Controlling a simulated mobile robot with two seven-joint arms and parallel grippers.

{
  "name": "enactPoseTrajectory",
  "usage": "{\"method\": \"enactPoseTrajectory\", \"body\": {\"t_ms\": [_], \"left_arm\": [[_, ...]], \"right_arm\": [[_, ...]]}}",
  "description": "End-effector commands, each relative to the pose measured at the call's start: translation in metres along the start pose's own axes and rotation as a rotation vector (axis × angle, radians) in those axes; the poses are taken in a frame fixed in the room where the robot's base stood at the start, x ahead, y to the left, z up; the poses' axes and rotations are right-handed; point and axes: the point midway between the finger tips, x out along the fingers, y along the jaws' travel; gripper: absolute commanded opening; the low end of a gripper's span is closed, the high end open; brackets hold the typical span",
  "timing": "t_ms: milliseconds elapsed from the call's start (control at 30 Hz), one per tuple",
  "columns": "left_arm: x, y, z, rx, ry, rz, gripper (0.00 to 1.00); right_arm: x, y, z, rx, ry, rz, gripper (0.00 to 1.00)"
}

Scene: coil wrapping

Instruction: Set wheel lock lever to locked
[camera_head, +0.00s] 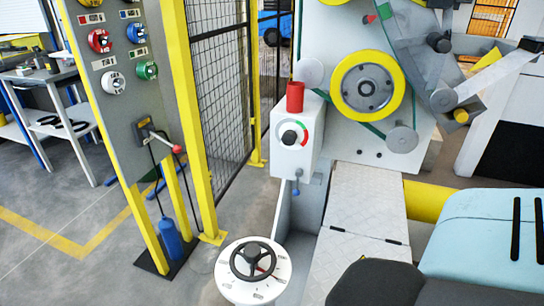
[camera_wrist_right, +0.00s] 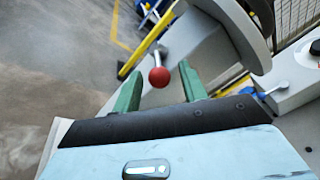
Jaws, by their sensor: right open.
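A lever with a red ball (camera_head: 178,149) sticks out from a dark base on the grey control panel. A small blue-knobbed lever (camera_head: 296,190) hangs below the white box. A black handwheel (camera_head: 254,262) sits on a white round dial. In the right wrist view, a red ball (camera_wrist_right: 159,77) on a short rod shows between the green fingers of my right gripper (camera_wrist_right: 161,74). The fingers are apart, and nothing visible is clamped. I cannot tell how far the ball is from them, nor whether it is the panel lever. My left gripper is not in view.
A yellow-framed fence (camera_head: 218,90) stands behind the panel. A red cylinder (camera_head: 295,97) tops the white box (camera_head: 299,162) beside a large yellow wheel (camera_head: 368,86). A blue bottle (camera_head: 171,240) stands at the panel's foot. Open floor lies at the left.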

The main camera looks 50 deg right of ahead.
Motion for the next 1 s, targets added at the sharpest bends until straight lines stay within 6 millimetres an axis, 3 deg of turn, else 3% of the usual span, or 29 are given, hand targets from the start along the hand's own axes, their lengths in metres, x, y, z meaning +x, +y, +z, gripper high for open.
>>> {"method": "enactPoseTrajectory", "body": {"t_ms": [133, 433, 767, 1000], "left_arm": [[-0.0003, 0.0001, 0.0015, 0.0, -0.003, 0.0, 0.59], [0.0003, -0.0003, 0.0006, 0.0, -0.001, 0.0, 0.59], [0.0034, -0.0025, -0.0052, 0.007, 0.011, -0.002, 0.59], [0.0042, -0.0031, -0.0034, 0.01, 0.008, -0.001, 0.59]], "right_arm": [[0.0098, 0.0004, -0.0002, 0.0, 0.001, 0.001, 0.42], [0.0114, 0.0005, -0.0002, 0.001, 0.001, 0.002, 0.42], [0.0113, 0.0005, -0.0001, 0.0, 0.001, 0.002, 0.0], [0.0112, 0.0012, -0.0005, 0.001, -0.001, 0.0, 0.0]]}}
